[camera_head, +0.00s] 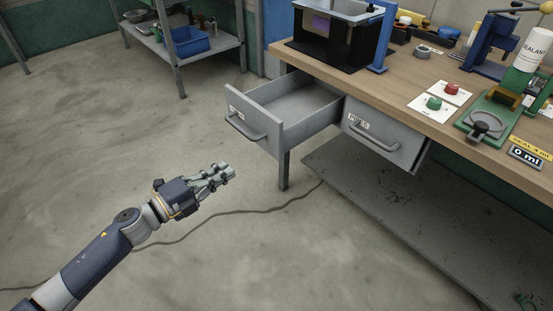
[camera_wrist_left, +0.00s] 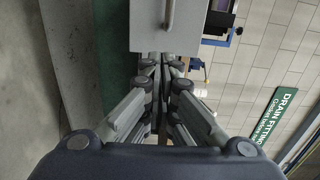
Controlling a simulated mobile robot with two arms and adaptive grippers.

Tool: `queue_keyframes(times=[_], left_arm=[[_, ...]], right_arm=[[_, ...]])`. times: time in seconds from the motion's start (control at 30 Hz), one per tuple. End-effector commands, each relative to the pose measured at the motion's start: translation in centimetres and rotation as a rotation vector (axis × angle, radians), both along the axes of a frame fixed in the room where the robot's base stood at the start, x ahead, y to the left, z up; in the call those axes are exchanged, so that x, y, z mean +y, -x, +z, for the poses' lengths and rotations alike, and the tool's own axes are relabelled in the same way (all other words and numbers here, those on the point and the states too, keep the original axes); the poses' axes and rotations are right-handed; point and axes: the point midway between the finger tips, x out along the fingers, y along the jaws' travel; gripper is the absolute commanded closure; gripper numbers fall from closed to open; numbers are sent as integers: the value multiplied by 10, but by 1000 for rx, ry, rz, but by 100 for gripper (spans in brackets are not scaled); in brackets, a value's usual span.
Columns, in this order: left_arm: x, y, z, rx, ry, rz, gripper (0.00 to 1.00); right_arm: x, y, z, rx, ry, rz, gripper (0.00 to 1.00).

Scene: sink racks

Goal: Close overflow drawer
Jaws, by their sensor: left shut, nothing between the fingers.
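A grey drawer (camera_head: 255,127) under the left part of the bench is pulled well out, and its empty inside shows. Its front has a bar handle (camera_head: 245,127) and a small label too small to read. My left gripper (camera_head: 224,172) is shut and empty, in front of and below the open drawer's front, apart from it in the head view. In the left wrist view the gripper's fingers (camera_wrist_left: 165,65) point toward a grey drawer front (camera_wrist_left: 147,28) with its handle at the top edge. My right gripper is in no view.
A second grey drawer (camera_head: 384,137) beside it is shut. The wooden bench top (camera_head: 395,85) holds a black box (camera_head: 330,35), red and green buttons and a sealant bottle (camera_head: 533,50). A lower shelf (camera_head: 400,220) and a bench leg (camera_head: 284,170) stand right of my gripper. The floor around my arm is mostly clear.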

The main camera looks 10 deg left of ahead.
Motion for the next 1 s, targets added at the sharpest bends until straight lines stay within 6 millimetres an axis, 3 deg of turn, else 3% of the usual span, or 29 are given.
queue_keyframes(times=[0.27, 0.8, 1.0], left_arm=[[-14, -11, 5, -21, -13, -19, 100], [-70, -84, 5, -20, -11, -16, 100], [-85, -102, 4, -18, -11, -17, 100]], right_arm=[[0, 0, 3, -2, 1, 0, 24], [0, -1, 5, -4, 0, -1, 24], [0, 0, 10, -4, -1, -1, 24]])
